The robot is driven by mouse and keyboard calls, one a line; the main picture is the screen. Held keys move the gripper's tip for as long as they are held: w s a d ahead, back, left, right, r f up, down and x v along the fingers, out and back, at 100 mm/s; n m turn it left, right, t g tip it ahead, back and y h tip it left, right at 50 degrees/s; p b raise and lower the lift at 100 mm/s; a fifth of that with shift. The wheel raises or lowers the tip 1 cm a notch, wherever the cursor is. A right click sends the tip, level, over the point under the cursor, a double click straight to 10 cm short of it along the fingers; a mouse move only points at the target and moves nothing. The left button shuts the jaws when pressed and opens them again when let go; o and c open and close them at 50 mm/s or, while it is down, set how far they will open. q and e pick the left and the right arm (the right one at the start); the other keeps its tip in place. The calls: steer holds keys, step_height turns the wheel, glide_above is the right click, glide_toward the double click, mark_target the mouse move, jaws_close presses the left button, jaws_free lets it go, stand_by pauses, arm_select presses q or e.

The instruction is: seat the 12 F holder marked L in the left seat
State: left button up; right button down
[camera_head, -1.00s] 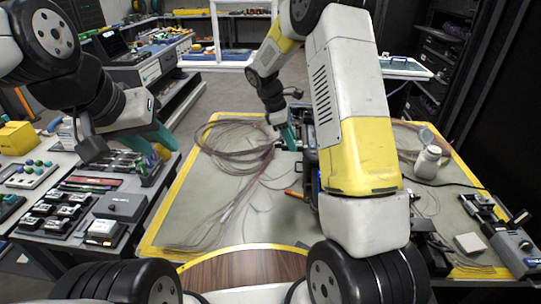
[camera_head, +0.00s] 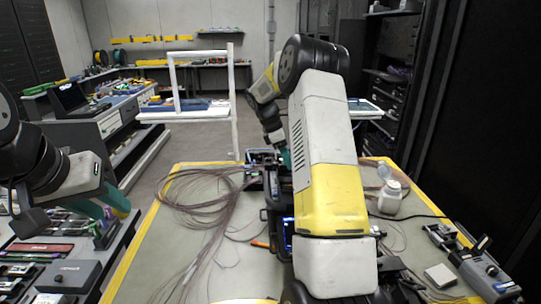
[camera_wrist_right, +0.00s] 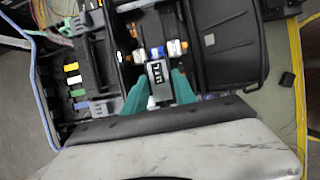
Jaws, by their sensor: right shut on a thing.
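In the right wrist view my right gripper (camera_wrist_right: 158,92) has its teal fingers shut on a small dark holder (camera_wrist_right: 156,70) with a white-marked label. I cannot read the label for certain. The holder is over the middle of the dark fusion splicer (camera_wrist_right: 107,50), close to its small blue and white parts; whether it touches the seat I cannot tell. In the head view the splicer (camera_head: 277,205) is largely hidden behind my right arm, and so is the holder. My left gripper (camera_head: 112,212) is at the left, over the side bench and away from the splicer; its opening is unclear.
Fibre loops (camera_head: 200,195) lie left of the splicer on the yellow-edged table (camera_head: 150,262). A white bottle (camera_head: 390,198) and a grey device (camera_head: 484,275) are at the right. The splicer's raised dark cover (camera_wrist_right: 232,45) is beside my right gripper. The side bench holds several small devices.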

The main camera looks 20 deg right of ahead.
mark_target(287, 180)
steer(key=shift+f, duration=2.4)
steer(key=c, duration=0.9)
jaws_free()
steer(key=shift+v, duration=3.85)
